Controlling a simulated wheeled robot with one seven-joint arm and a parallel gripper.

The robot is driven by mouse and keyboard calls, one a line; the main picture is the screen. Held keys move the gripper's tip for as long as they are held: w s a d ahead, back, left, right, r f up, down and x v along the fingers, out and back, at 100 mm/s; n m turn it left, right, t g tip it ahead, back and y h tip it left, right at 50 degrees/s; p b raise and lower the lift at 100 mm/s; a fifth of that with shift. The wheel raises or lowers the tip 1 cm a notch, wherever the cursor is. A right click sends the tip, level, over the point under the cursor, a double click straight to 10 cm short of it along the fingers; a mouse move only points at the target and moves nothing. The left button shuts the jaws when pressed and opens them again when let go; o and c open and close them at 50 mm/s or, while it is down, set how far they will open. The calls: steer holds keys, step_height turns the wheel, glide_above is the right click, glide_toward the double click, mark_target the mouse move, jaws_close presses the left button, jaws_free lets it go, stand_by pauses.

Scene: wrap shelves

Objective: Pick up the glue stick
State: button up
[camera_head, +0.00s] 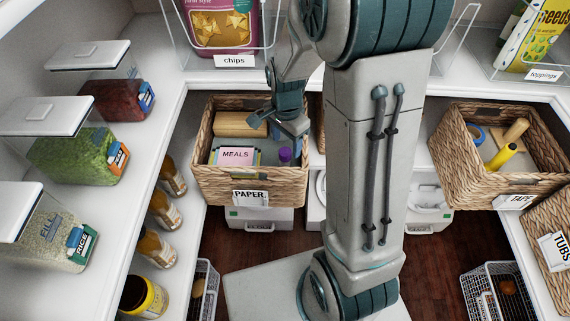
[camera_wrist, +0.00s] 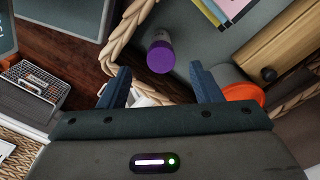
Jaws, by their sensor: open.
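The glue stick, with a purple cap (camera_head: 285,155), is in the woven basket labelled PAPER (camera_head: 222,187), at its right side. In the wrist view its round purple end (camera_wrist: 160,58) faces the camera, just beyond and between the fingertips, inside the basket's woven rim (camera_wrist: 122,38). My gripper (camera_wrist: 163,80) is open with nothing between its fingers. In the head view my gripper (camera_head: 294,128) is over the basket's right rear part, above the glue stick. Most of the glue stick's body is hidden below its cap.
The basket also holds a pink MEALS card pack (camera_head: 236,155) and a wooden-looking item (camera_head: 240,124). An orange round item (camera_wrist: 245,93) is near the right finger in the wrist view. A TAPE basket (camera_head: 480,185) is at right. Bottles (camera_head: 165,210) line the left shelf.

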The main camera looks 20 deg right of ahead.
mark_target(285, 161)
step_height(285, 161, down, 9)
steer(key=shift+a+r+b, duration=0.1)
steer(key=shift+a+b, duration=0.05)
steer(key=shift+b, duration=0.85)
steer(key=c, duration=1.1)
